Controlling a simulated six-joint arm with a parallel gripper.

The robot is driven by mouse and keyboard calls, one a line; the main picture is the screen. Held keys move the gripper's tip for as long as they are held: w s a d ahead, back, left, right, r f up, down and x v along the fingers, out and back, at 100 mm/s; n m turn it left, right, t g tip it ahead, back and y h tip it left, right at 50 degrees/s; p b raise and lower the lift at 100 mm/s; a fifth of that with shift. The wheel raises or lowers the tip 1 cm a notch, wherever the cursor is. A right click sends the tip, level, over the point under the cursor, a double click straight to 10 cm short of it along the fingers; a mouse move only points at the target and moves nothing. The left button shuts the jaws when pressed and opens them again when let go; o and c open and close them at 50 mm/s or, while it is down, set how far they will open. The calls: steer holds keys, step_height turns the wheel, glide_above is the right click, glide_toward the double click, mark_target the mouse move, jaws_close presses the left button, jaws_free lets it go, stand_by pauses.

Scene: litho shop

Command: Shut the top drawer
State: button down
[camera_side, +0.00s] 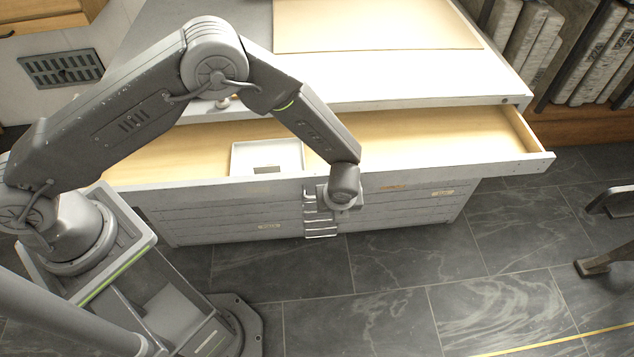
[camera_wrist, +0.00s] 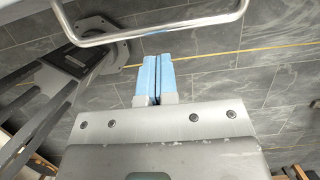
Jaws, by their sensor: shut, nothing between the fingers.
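The top drawer (camera_side: 450,173) of the white flat-file cabinet stands pulled out, its pale wood inside showing in the side view. My gripper (camera_side: 345,202) is at the middle of the drawer's front, by the column of handles; its fingers are hidden there behind my wrist. In the wrist view my gripper (camera_wrist: 158,60) shows two blue fingers shut together and empty. A bent metal handle (camera_wrist: 150,30) crosses the top of that view, just beyond the fingertips. I cannot tell whether the fingers touch it.
A shallow white tray (camera_side: 240,160) lies inside the drawer. A tan sheet (camera_side: 370,25) lies on the cabinet top. Closed drawers (camera_side: 410,208) with handles are below. Dark tiled floor (camera_side: 390,270) is clear in front; a dark metal stand (camera_side: 605,262) is at right.

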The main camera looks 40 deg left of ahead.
steer(key=shift+w+a, duration=8.15)
steer(key=shift+w, duration=0.05)
steer(key=v, duration=0.8)
steer(key=shift+s+d+r, duration=0.2)
steer(key=shift+s+d, duration=0.1)
steer(key=s+a+r+n, duration=0.1)
steer(key=s+r+n, duration=0.3)
steer(key=r, duration=0.4)
steer(key=s+a+r+n+t+h, duration=0.1)
steer(key=s+r+n, duration=0.3)
steer(key=r, duration=0.5)
steer(key=s+a+r+n, duration=0.1)
steer(key=s+r+n, duration=0.35)
steer(key=r, duration=0.35)
steer(key=s+r+n+t, duration=0.1)
steer(key=s+r+n, duration=0.1)
steer(key=s+n, duration=0.5)
steer(key=s+a+r+n+t+h, duration=0.1)
steer(key=s+r+n, duration=0.2)
steer(key=s+n, duration=0.4)
steer(key=s, duration=0.9)
steer(key=shift+s+r, duration=0.15)
steer(key=shift+r, duration=0.15)
steer(key=shift+n, duration=0.25)
